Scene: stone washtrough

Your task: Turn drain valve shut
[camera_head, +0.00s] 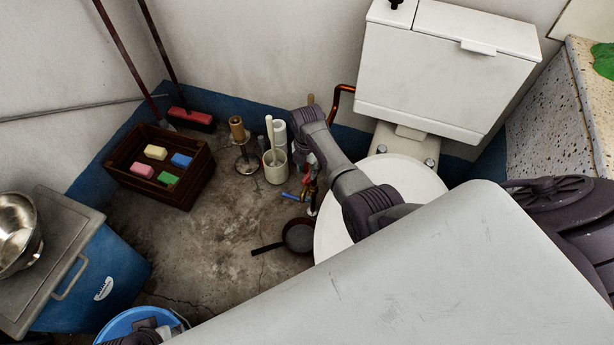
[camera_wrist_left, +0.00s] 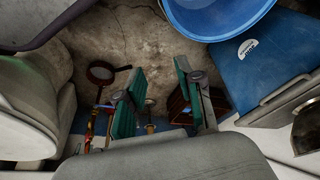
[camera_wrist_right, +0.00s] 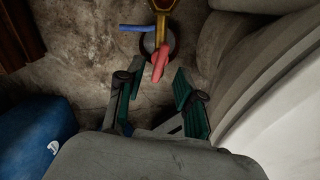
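The drain valve (camera_head: 311,188) stands on the floor left of the toilet. It has a brass-yellow body (camera_wrist_right: 162,5) and a red lever (camera_wrist_right: 160,62), and it also shows small in the left wrist view (camera_wrist_left: 89,126). My right gripper (camera_wrist_right: 158,85) is open above the valve. The red lever lies just beyond and between its fingertips, with no clear contact. In the head view my right gripper (camera_head: 314,163) is partly hidden by my arm. My left gripper (camera_wrist_left: 158,80) is open and empty, well away from the valve; only a dark part of that arm shows at the head view's bottom edge.
The toilet (camera_head: 420,180) stands close right of the valve. A small pan (camera_head: 299,236), a blue bar (camera_head: 291,196) and a brush holder (camera_head: 275,168) are near it. A wooden crate (camera_head: 190,193), blue cooler (camera_head: 110,270) and blue basin (camera_head: 128,322) are left. Floor between is clear.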

